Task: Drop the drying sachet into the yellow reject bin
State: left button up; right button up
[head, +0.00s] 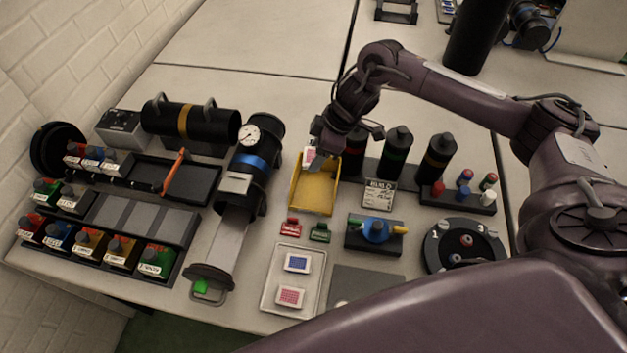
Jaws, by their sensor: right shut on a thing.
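The yellow reject bin (314,194) stands near the middle of the table, open at the top, and its visible floor looks empty. My right gripper (312,160) is over the bin's far end, pointing down. It is shut on a small whitish sachet with a reddish mark (310,154), taken to be the drying sachet. The gripper partly hides the sachet. I cannot tell how high the sachet is above the bin floor. Two other small packets, one with a blue face (297,262) and one with a pink face (290,296), lie on a pale tray (268,291). My left gripper is not in view.
Dark bottles (396,152) stand right of the bin, with a label card (379,194) before them. Red and green clips (320,232) and a blue valve piece (375,229) lie in front.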

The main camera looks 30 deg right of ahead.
notch_tip(320, 180, down, 8)
jog(key=d+n+b, duration=0.2)
jog(key=b, duration=0.4)
jog(key=shift+s+d+f+g, duration=0.15)
jog(key=shift+d+g, duration=0.05)
jog(key=shift+g, duration=0.2)
jog(key=o, duration=1)
jog(key=shift+o, duration=0.2)
jog(key=b+v, duration=0.1)
jog(key=v, duration=0.7)
